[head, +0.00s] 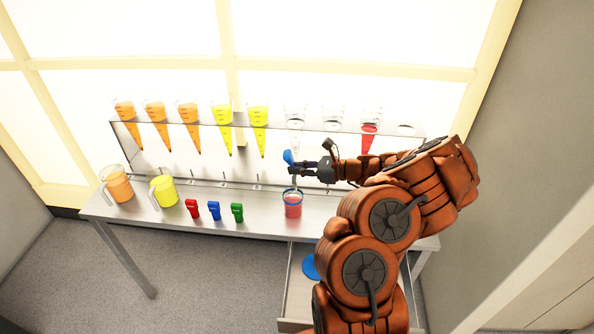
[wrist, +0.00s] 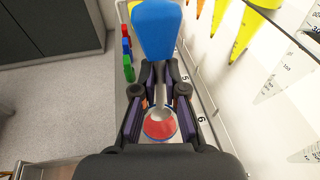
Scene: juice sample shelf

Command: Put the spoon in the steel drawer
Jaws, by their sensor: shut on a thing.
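My gripper (head: 296,170) is shut on the spoon and holds it upright above the beaker. The spoon's blue handle (head: 288,157) sticks up past the fingers; it also shows in the wrist view (wrist: 157,30). Its thin metal end points down toward the beaker of red juice (head: 292,207). I cannot tell whether the tip is inside the beaker. The beaker's red contents also show between the fingers in the wrist view (wrist: 160,126). The steel drawer (head: 294,310) is pulled open under the table's right part, partly hidden by my arm. A round blue thing (head: 311,267) lies in it.
Red, blue and green clips (head: 214,210) and two juice jugs (head: 162,189) stand on the steel table left of the beaker. Behind, a clear rack (head: 180,125) holds several juice cones. Open floor lies in front of the table at left.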

